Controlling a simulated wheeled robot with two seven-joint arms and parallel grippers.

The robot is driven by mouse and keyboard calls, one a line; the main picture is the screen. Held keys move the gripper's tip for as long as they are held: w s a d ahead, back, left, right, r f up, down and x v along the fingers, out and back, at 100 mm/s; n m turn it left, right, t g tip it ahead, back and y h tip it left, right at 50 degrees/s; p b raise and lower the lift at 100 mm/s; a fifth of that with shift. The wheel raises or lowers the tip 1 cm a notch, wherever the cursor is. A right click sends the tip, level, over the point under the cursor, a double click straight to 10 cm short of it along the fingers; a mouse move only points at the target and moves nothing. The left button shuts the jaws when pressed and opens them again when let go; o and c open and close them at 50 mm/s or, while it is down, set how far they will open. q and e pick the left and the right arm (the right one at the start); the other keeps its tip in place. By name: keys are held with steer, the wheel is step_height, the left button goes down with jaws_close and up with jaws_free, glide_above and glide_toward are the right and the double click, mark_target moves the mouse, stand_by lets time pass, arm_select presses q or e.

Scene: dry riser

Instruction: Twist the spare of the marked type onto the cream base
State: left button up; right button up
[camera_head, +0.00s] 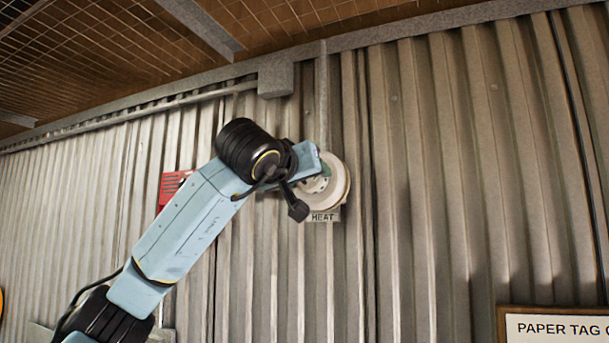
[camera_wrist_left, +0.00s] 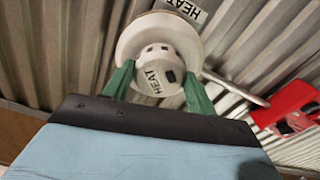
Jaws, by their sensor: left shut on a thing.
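My left gripper (camera_head: 322,172) is up at the wall, in front of the cream base (camera_head: 342,188). In the left wrist view its two green fingers (camera_wrist_left: 158,80) are shut on the sides of a white round detector head (camera_wrist_left: 152,62). The head has a HEAT label and small dark squares on it. The cream base shows as a wider disc (camera_wrist_left: 128,42) right behind the head. The head looks lined up with the base; I cannot tell whether they touch. A HEAT plate (camera_head: 323,217) is just below the base, and it also shows in the left wrist view (camera_wrist_left: 185,8). My right gripper is out of view.
A red box (camera_head: 173,184) is on the corrugated wall left of the base, partly behind my arm. A PAPER TAG sign (camera_head: 555,328) is at the lower right.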

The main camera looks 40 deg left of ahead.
arm_select(q)
steer(key=shift+w, duration=0.3)
steer(key=o, duration=1.1)
steer(key=shift+a, duration=0.1)
steer(key=b+v, duration=0.4)
steer(key=v, duration=0.9)
steer(key=shift+s, duration=0.25)
